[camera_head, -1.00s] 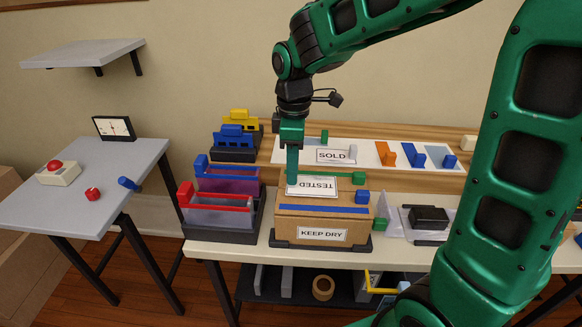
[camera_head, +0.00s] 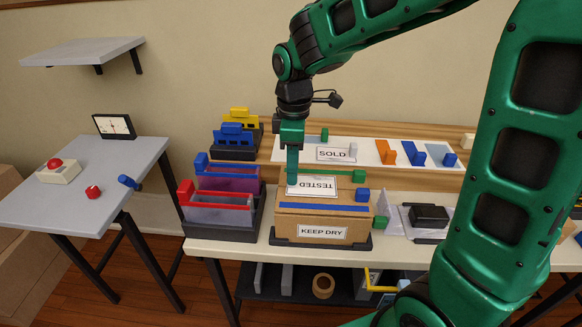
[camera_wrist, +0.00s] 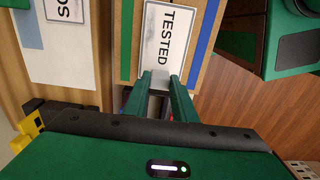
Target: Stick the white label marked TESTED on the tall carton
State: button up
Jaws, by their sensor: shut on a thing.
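The white label marked TESTED (camera_head: 318,186) lies flat at the top of the brown carton (camera_head: 290,227), over its left back part. I cannot tell whether its underside touches the carton. My gripper (camera_head: 292,178) points down and is shut at the label's left end. In the wrist view, the fingers (camera_wrist: 163,78) are shut on a grey tab at the end of the TESTED label (camera_wrist: 169,38). The carton's front bears a KEEP DRY label (camera_head: 322,233). Blue and green strips cross its top on either side of the TESTED label.
Dark holders with coloured dividers (camera_head: 222,205) stand close on the left. A black block (camera_head: 429,217) is at the right. The grey side table (camera_head: 85,205) has free room.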

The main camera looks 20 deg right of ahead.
jog(key=shift+f, duration=0.35)
dwell(0.7)
jog(key=o, duration=1)
jog(key=shift+r, duration=0.15)
jog(key=shift+r, duration=2.9)
